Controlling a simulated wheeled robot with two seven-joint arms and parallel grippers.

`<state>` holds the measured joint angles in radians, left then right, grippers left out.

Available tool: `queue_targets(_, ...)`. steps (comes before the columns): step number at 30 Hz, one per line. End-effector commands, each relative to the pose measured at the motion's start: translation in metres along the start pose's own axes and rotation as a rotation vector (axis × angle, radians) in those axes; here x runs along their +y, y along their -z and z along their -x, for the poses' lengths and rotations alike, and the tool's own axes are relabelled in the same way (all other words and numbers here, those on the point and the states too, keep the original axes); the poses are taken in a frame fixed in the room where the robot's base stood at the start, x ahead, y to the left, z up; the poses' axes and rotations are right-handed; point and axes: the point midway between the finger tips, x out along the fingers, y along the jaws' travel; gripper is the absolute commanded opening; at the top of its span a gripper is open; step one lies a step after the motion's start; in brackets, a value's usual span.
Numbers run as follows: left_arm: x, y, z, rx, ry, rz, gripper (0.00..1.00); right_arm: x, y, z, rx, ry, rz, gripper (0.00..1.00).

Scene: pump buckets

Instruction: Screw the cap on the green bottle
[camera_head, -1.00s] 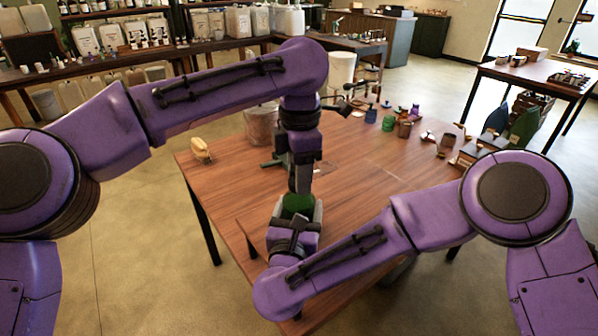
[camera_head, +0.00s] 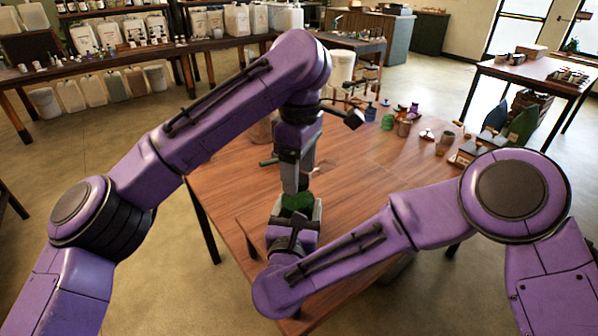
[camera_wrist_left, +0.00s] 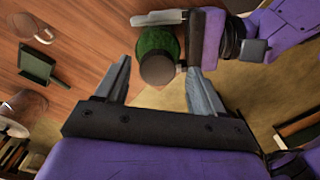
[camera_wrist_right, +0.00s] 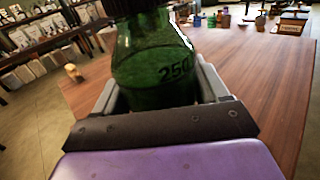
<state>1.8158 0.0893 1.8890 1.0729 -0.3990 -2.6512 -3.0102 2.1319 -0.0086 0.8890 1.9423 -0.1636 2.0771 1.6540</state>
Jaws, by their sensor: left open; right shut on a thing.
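The green bottle (camera_head: 297,202) is held upright above the near part of the wooden table. My right gripper (camera_head: 296,213) is shut on it; the right wrist view shows the green glass (camera_wrist_right: 155,55) between its two fingers. A dark round cap (camera_wrist_left: 157,70) covers the bottle's top in the left wrist view; whether it is tight cannot be told. My left gripper (camera_wrist_left: 159,66) is open, pointing down from above, with one finger on each side of the cap and gaps visible. In the head view the cap is mostly hidden by my left gripper (camera_head: 297,184).
The wooden table (camera_head: 235,195) is mostly clear around the bottle. A green tray-like object (camera_wrist_left: 40,68) lies near it. Several small jars, including a green one (camera_head: 388,121), stand along the far right side. My left forearm hides part of the table.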

Motion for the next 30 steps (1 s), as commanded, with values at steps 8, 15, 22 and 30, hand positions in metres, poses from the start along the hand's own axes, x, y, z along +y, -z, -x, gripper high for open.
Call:
queue_targets(8,0.0,0.0,0.035,0.002,-0.002,0.0,0.69,0.0,0.0,0.0,0.0,-0.001,-0.001,0.0)
queue_targets(15,-0.001,0.0,0.037,0.001,-0.001,0.001,0.69,0.0,0.0,0.0,0.0,-0.001,-0.001,0.0)
queue_targets(22,-0.005,-0.005,0.065,0.092,-0.061,0.006,0.65,0.0,0.0,0.0,0.0,-0.001,-0.001,0.0)
queue_targets(30,-0.015,0.003,0.074,0.287,-0.117,0.805,0.65,0.0,0.0,0.0,0.0,-0.001,-0.001,0.0)
